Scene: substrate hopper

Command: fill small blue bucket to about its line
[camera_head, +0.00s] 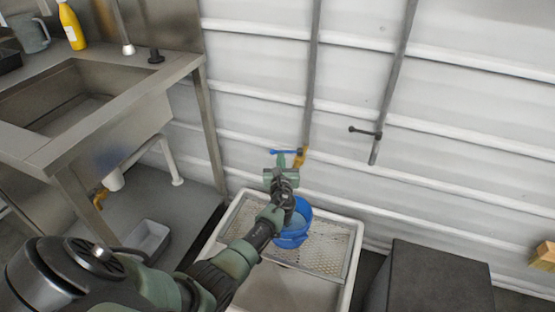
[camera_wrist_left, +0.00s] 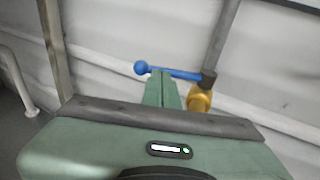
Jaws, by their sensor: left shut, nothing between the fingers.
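The small blue bucket (camera_head: 294,238) stands on the perforated grate of a white basin, below a brass tap (camera_head: 302,156). My left arm partly covers it. A paler patch shows inside the bucket, but I cannot tell the level and see no line. The tap's blue lever (camera_head: 287,152) lies crosswise to the pipe; in the left wrist view the lever (camera_wrist_left: 172,73) and brass tap body (camera_wrist_left: 199,98) show beyond the fingers. My left gripper (camera_head: 281,158) is shut and empty at the lever; its fingertips (camera_wrist_left: 163,76) overlap it, contact unclear. My right gripper is out of view.
The white basin (camera_head: 350,240) has a grate (camera_head: 325,250). A steel sink (camera_head: 150,100) stands at left, with a grey tub (camera_head: 148,238) below it. A dark box (camera_head: 435,275) is at right. A second pipe with a black handle (camera_head: 366,132) runs along the wall.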

